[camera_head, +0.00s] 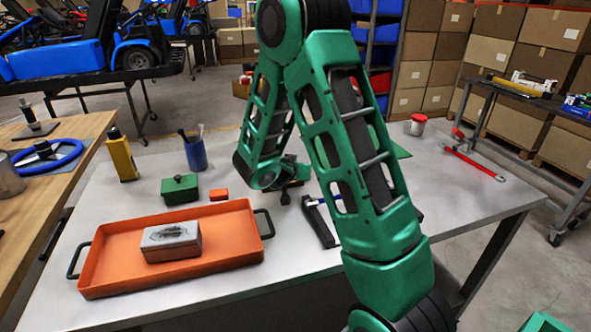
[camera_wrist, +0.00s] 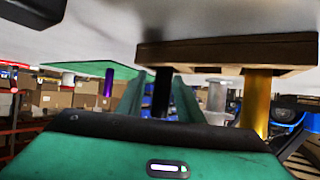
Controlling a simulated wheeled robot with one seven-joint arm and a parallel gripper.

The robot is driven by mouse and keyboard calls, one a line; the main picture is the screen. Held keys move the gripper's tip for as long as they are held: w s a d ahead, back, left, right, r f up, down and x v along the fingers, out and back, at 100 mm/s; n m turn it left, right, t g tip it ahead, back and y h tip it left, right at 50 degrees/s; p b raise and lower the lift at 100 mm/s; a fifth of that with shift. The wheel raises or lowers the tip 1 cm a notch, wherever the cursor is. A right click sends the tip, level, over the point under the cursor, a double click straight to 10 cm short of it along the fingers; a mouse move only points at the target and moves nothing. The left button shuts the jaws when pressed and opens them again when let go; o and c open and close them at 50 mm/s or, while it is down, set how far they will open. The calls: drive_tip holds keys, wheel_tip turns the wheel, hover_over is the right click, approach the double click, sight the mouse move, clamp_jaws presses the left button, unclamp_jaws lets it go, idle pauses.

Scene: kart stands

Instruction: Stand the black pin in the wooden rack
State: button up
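The wrist view shows the scene upside down. The wooden rack (camera_wrist: 215,50) rests there on the grey tabletop. A gold pin (camera_wrist: 257,95) and a paler grey pin (camera_wrist: 217,95) stand in it. The black pin (camera_wrist: 161,92) is upright at the rack's left end, its rack-side end meeting the rack; how deep it sits is unclear. My gripper (camera_wrist: 158,76) has its green fingers on both sides of the black pin, with a narrow gap on the left. In the head view my gripper (camera_head: 285,190) is low over the table, and my arm hides most of the rack.
A green plate (camera_wrist: 75,68) with a purple pin (camera_wrist: 108,83) is beside the rack. An orange tray (camera_head: 110,268) with a grey box (camera_head: 171,240) stands at the table's front left. A green box (camera_head: 180,189) and blue cup (camera_head: 195,153) are behind it.

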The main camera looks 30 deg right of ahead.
drive_tip(key=v, duration=1.2)
drive_tip(key=s+d+m+g+y, duration=0.1)
drive_tip(key=s+d+g+y, duration=0.4)
drive_tip(key=s, duration=1.1)
drive_tip(key=s+a+r+n+g+y, duration=0.1)
drive_tip(key=s+a+n+y, duration=0.1)
drive_tip(key=s, duration=0.6)
drive_tip(key=s+a+r+n+g+y, duration=0.2)
drive_tip(key=s+a, duration=0.1)
drive_tip(key=s, duration=0.5)
drive_tip(key=shift+s+a+r, duration=0.25)
drive_tip(key=shift+s+r, duration=0.05)
drive_tip(key=shift+s, duration=0.1)
